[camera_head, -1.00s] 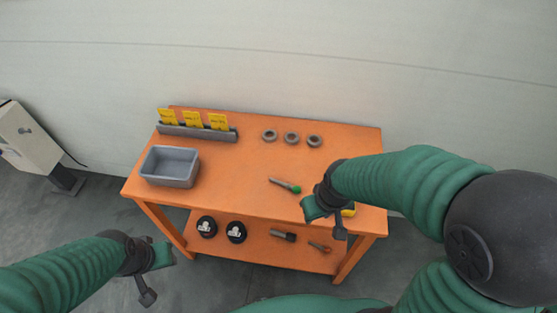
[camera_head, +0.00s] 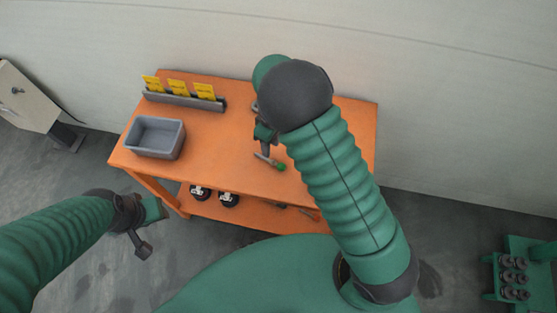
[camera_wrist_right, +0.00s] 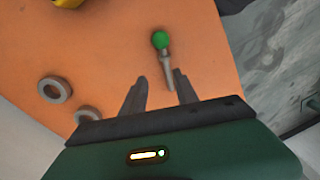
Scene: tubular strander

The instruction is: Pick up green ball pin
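The green ball pin (camera_head: 271,162) lies on the orange table, a grey shank with a green ball at its right end. In the right wrist view the pin (camera_wrist_right: 164,55) has its ball away from the gripper and its shank pointing toward the gap between the fingers. My right gripper (camera_wrist_right: 160,90) is open, with its two dark fingers apart and nothing between them. In the head view the right gripper (camera_head: 265,145) is over the table just behind the pin, partly hidden by its arm. My left gripper (camera_head: 152,212) hangs in front of the table's left side; its fingers are unclear.
A grey bin (camera_head: 155,138) stands on the table's left side, with a rack of yellow cards (camera_head: 184,100) behind it. Grey rings (camera_wrist_right: 54,89) lie near the right gripper. Black-and-white items (camera_head: 228,200) sit on the lower shelf. A green rack (camera_head: 525,262) stands at right.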

